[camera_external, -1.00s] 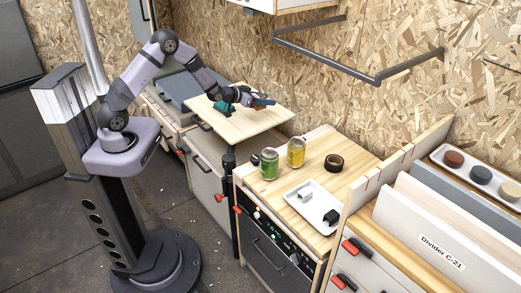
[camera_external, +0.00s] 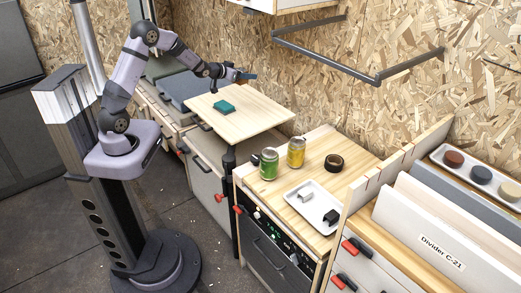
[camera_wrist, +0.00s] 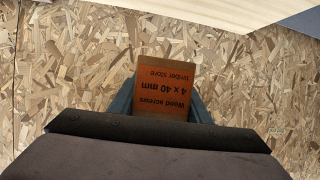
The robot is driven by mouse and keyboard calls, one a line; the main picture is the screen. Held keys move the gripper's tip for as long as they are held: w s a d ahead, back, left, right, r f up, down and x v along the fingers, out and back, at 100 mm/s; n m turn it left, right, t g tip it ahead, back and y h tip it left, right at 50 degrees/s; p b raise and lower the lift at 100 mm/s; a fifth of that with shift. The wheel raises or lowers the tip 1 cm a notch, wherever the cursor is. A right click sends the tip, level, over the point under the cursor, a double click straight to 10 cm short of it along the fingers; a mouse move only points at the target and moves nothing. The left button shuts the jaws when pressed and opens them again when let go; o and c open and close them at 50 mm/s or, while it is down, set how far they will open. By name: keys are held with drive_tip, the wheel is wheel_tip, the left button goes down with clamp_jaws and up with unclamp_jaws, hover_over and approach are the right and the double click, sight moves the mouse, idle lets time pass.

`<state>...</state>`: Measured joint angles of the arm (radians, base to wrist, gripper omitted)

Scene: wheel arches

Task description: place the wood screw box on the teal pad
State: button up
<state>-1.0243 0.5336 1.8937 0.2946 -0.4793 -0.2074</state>
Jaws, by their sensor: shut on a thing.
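The wood screw box (camera_wrist: 163,90) shows in the wrist view as an orange-brown box with dark upside-down lettering. My gripper (camera_wrist: 160,104) is shut on it, with a blue-grey finger at each side. In the external view my gripper (camera_external: 247,77) is above the back edge of the small wooden table, near the chipboard wall. The box cannot be made out clearly there. The teal pad (camera_external: 224,106) lies on the wooden table top (camera_external: 245,123), fully visible and bare. My gripper is above and behind the pad, apart from it.
The chipboard wall (camera_external: 240,40) is close behind my gripper.

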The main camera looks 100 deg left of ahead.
drive_tip(key=s+a+r, duration=0.2)
drive_tip(key=s+a, duration=0.1)
drive_tip(key=s, duration=0.6)
drive_tip(key=m+b, duration=0.1)
drive_tip(key=b, duration=0.1)
hover_over(223, 106)
drive_tip(key=w+a, duration=0.3)
drive_tip(key=a, duration=0.1)
drive_tip(key=shift+t+h, duration=0.4)
drive_tip(key=shift+s+f, duration=0.15)
drive_tip(key=shift+f, duration=4.2)
drive_tip(key=shift+f, duration=0.1)
drive_tip(key=shift+f, duration=1.75)
drive_tip(key=shift+f+b, duration=0.2)
drive_tip(key=shift+b, duration=0.1)
drive_tip(key=o, duration=1.2)
